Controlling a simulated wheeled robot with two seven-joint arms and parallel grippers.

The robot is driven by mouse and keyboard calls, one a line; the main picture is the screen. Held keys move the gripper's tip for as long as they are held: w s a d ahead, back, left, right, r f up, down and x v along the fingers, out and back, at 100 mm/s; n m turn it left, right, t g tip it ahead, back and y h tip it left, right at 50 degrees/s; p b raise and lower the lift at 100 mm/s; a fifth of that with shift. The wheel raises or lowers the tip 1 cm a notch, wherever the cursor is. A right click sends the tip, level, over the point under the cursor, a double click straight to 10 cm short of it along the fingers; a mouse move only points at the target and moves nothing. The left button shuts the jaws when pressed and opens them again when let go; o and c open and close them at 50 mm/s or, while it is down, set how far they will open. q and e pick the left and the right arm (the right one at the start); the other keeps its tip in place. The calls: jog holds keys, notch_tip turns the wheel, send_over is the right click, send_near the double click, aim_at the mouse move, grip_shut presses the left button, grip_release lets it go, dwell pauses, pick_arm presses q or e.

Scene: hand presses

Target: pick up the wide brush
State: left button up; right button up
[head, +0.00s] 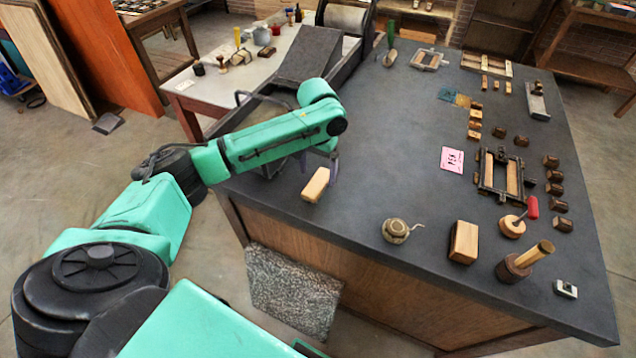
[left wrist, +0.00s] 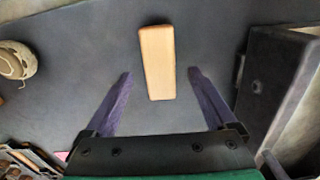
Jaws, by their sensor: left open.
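A pale, flat wooden piece (head: 316,185) lies on the dark tabletop near its left front edge. It looks like the wide brush's wooden body, but no bristles show, so I cannot tell for sure. In the left wrist view the wooden piece (left wrist: 157,62) lies ahead of and between the fingers, apart from both. My left gripper (head: 319,167) is open and empty beside it, its purple fingers partly hidden by the arm in the head view. The fingers also show in the left wrist view (left wrist: 160,74). My right gripper is in neither view.
A round tin with a thin handle (head: 396,231), a wooden block (head: 463,242) and a wooden-handled tool (head: 525,260) stand along the front. A press with a dark sloping bed (head: 307,54) stands behind my arm. The table's middle (head: 390,140) is clear.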

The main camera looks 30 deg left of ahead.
pick_arm(q)
notch_tip(320, 180, down, 4)
jog(key=shift+f+p, duration=0.25)
jog(key=shift+p, duration=0.4)
jog(key=shift+s+f, duration=0.1)
jog(key=shift+s, duration=0.05)
jog(key=shift+c, duration=1.2)
grip_shut()
notch_tip(320, 180, up, 14)
jog(key=b, duration=0.3)
notch_tip(320, 180, up, 6)
jog(key=p, duration=0.1)
send_over(318, 182)
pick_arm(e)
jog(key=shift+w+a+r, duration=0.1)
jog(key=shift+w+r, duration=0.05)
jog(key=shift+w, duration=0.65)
